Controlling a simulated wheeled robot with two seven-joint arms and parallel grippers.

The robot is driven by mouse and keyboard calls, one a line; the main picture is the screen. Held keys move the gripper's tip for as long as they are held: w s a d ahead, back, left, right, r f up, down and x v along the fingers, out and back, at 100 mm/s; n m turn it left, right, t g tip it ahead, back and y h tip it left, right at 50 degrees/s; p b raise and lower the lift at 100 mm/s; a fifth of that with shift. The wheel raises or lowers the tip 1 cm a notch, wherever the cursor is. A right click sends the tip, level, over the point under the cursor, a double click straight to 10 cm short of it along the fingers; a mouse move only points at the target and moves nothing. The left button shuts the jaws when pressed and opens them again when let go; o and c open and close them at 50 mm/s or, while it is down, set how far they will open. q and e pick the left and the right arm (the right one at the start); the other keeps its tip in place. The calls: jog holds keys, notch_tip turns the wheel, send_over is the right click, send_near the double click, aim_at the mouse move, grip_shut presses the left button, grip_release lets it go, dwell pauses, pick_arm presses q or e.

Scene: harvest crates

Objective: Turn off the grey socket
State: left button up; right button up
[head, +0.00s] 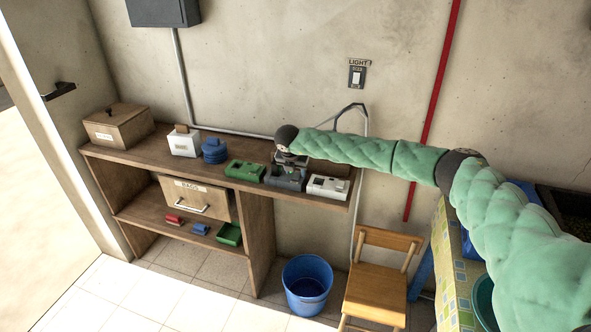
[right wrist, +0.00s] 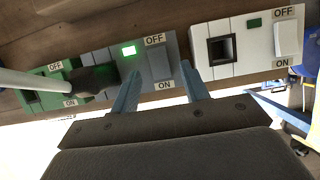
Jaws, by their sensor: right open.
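The grey socket (head: 286,181) sits on the top shelf between a green socket (head: 245,171) and a white socket (head: 328,187). In the right wrist view, the grey socket (right wrist: 101,57) has a lit green lamp, a dark plug (right wrist: 92,80) at its left and a rocker switch (right wrist: 160,64) marked OFF above and ON below. My right gripper (right wrist: 160,72) is open, its two light blue fingers on either side of that switch. Whether they touch it I cannot tell. In the head view, my right gripper (head: 287,160) is above the grey socket and partly hides it. My left gripper is out of view.
The shelf (head: 160,150) also holds a wooden box (head: 117,128), a toaster (head: 184,143) and blue stacked pieces (head: 214,151). A light switch (head: 357,76) is on the wall. A blue bucket (head: 307,284) and a wooden chair (head: 377,285) stand on the floor.

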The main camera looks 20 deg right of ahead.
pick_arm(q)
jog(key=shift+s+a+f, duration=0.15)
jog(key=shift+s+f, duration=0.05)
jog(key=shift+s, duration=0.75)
pick_arm(e)
jog(key=shift+x, duration=0.8)
